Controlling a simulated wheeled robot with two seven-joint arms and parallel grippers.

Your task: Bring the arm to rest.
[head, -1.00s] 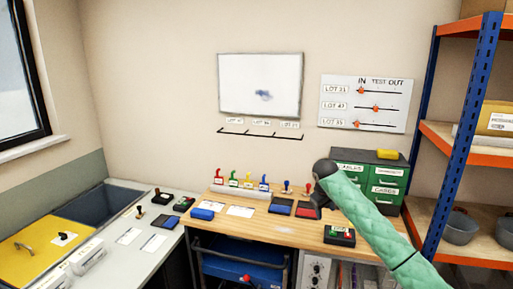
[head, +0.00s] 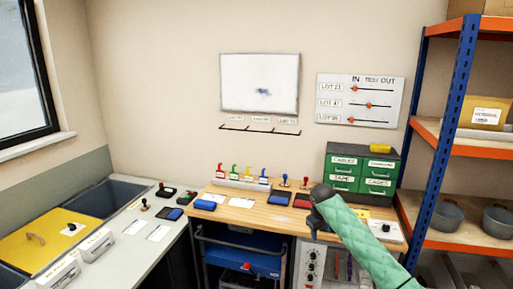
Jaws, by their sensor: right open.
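My right arm, in a green quilted sleeve, comes in from the lower right of the head view. Its dark gripper (head: 315,226) is in front of the front edge of the wooden bench (head: 238,215). The gripper looks small and dark, its jaws are open, and I see nothing held in it. The sleeve hides part of the bench's right side. My left gripper is not in view.
Stamps with coloured handles (head: 248,175) stand along the bench's back. Ink pads (head: 279,198) lie before them. A green drawer cabinet (head: 360,170) stands at the right, beside a blue and orange shelf (head: 455,135). A grey counter (head: 137,247) lies left.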

